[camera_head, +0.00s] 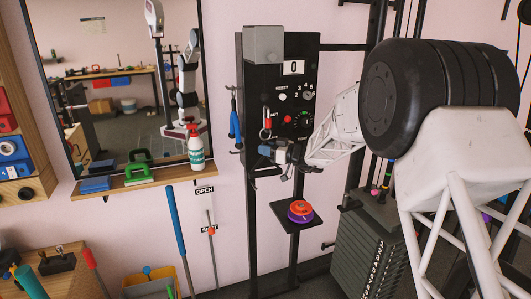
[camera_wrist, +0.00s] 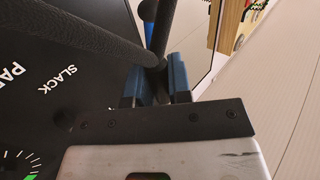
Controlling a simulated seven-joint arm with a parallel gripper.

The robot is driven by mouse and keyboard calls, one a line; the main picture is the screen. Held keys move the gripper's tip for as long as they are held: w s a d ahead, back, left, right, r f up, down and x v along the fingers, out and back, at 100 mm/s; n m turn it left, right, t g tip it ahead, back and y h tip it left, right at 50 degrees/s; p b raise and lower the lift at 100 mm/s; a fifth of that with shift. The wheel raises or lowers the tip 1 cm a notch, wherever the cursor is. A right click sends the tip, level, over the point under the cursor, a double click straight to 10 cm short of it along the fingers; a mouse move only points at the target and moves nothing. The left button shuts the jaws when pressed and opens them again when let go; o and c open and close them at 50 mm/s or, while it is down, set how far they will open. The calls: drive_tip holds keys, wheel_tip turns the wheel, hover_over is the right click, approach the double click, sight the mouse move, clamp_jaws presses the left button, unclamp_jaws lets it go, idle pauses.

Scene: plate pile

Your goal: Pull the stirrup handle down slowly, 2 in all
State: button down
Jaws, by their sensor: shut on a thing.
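The stirrup handle (camera_wrist: 95,38) shows large in the wrist view as a dark bar with a rough grip, running from the upper left to my fingers. A second dark bar rises from the same spot. My gripper (camera_wrist: 154,82) has blue finger pads on both sides of the dark handle part and is shut on it. In the head view my gripper (camera_head: 276,153) is in front of the black panel (camera_head: 262,90), below its knobs. The handle is small and mostly hidden there. The counter (camera_head: 293,67) on the panel reads 0.
A small shelf (camera_head: 289,225) with orange and purple discs (camera_head: 300,211) stands below my gripper. Blue-handled pliers (camera_head: 234,124) hang at the panel's left edge. A weight stack (camera_head: 362,258) is at the right. A wall shelf (camera_head: 150,181) holds a spray bottle (camera_head: 196,150).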

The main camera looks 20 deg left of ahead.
drive_tip(key=shift+r, duration=0.25)
idle(0.3)
drive_tip(key=shift+r, duration=1.25)
drive_tip(key=shift+r, duration=1.15)
